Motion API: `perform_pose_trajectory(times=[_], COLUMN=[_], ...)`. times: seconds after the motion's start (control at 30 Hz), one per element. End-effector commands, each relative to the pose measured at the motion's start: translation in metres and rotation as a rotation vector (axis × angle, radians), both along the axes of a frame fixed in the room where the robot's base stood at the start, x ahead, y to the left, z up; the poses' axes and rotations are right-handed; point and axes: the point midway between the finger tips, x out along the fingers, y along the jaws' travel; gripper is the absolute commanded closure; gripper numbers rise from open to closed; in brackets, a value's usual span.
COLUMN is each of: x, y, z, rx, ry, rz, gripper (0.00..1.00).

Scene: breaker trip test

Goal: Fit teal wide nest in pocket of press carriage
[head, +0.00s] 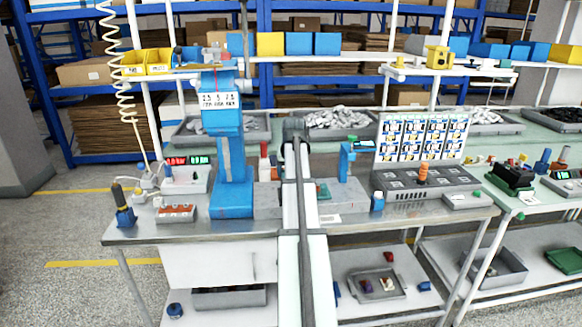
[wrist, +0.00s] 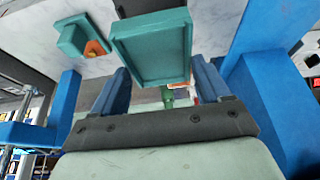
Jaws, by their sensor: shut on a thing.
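My gripper (wrist: 160,85) has two blue fingers and is shut on a teal, shallow, tray-like nest (wrist: 150,47), which sits at the fingertips in the wrist view. In the head view my own arm hides the gripper and the held nest. A blue press (head: 231,150) stands on the bench just left of my arm. I cannot make out its carriage or the pocket clearly in either view. A second, smaller teal piece (wrist: 72,38) with an orange part lies on a pale surface at the upper left of the wrist view.
Blue uprights stand close on both sides in the wrist view, at left (wrist: 65,100) and right (wrist: 262,100). Right of my arm are a blue clamp (head: 345,160) on a grey plate and a dark rack (head: 425,184). A red-topped tray (head: 176,213) lies front left.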

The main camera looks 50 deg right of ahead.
Motion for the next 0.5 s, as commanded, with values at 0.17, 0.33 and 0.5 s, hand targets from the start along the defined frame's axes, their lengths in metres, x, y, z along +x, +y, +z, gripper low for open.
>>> perform_pose_trajectory(times=[0.17, 0.33, 0.5], x=[0.0, 0.0, 0.0], y=[0.0, 0.0, 0.0], z=[-0.014, -0.027, -0.035], rx=[-0.001, 0.0, -0.001], ry=[-0.001, 0.0, -0.001], rz=[0.0, 0.0, 0.0], gripper=[0.66, 0.66, 0.66])
